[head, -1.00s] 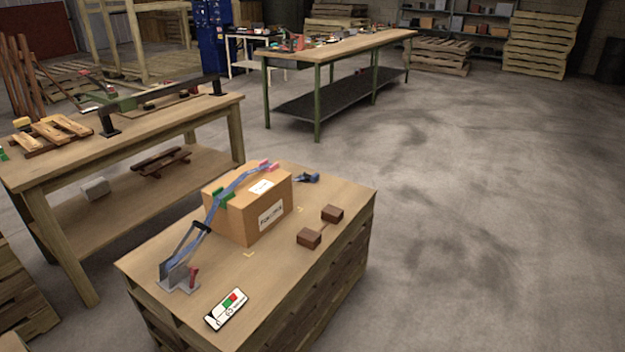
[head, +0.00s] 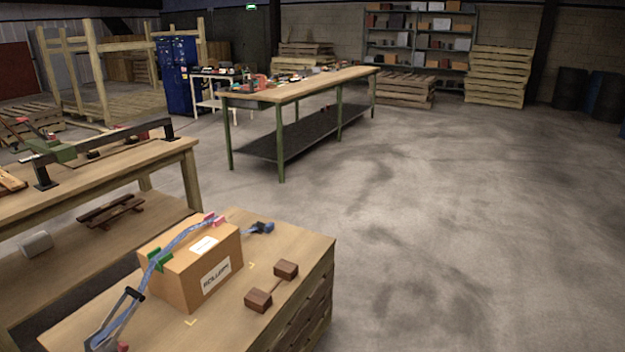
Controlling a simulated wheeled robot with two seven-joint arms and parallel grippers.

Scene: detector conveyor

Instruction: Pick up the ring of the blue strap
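The blue strap (head: 178,239) runs over the top of a cardboard box (head: 202,276) on the near pallet-like table. A green piece (head: 159,259) and a pink piece (head: 213,220) sit on the box's top edges along the strap. A dark ring-like piece (head: 133,294) is on the strap at the box's lower left side. A small dark blue item (head: 259,228) lies behind the box at the strap's far end. Neither of my grippers shows.
A wooden workbench (head: 110,175) stands at the left and a green-legged bench (head: 300,92) behind. The concrete floor at the right is clear.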

